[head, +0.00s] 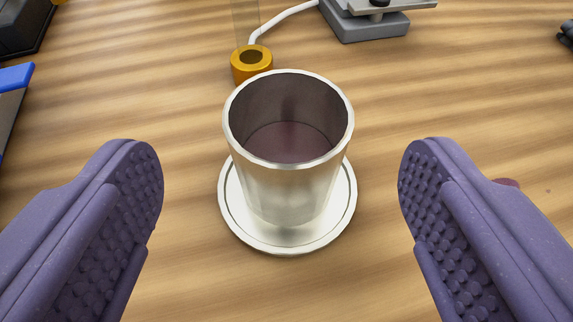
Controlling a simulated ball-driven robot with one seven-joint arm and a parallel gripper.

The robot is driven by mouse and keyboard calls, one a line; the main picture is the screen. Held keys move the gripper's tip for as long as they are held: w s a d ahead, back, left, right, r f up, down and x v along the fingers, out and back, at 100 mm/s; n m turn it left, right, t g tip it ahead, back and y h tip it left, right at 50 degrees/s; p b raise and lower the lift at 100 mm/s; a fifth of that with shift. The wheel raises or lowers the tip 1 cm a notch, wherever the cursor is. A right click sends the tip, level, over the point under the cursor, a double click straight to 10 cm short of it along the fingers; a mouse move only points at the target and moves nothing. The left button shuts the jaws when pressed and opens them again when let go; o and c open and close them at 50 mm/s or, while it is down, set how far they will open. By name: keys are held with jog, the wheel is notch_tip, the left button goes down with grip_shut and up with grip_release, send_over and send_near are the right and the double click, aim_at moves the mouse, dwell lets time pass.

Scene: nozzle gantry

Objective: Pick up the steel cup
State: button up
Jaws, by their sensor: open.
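The steel cup (290,192) stands upright near the middle of the head view, with its open top facing up. Its inside looks dark, with a purplish bottom or content. It stands on a round pale metal saucer (232,212). My gripper (281,190) is open, with one purple studded finger to the left of the cup and the other to the right. There is a clear gap between each finger and the cup, and neither touches it. Nothing is held.
A golden ring-shaped base (251,66) with a clear tube (245,20) stands just behind the cup. A white cable runs to a grey device (372,22) at the back. A blue-edged object (14,78) is at far left. Bare wooden table (440,90) lies right of the cup.

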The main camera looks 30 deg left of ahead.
aim_at(287, 94)
jog(key=b+x, duration=0.2)
jog(key=x, duration=0.4)
jog(key=shift+d, duration=0.15)
jog(key=shift+r, duration=0.1)
jog(key=c, duration=1.1)
jog(key=shift+r, duration=0.1)
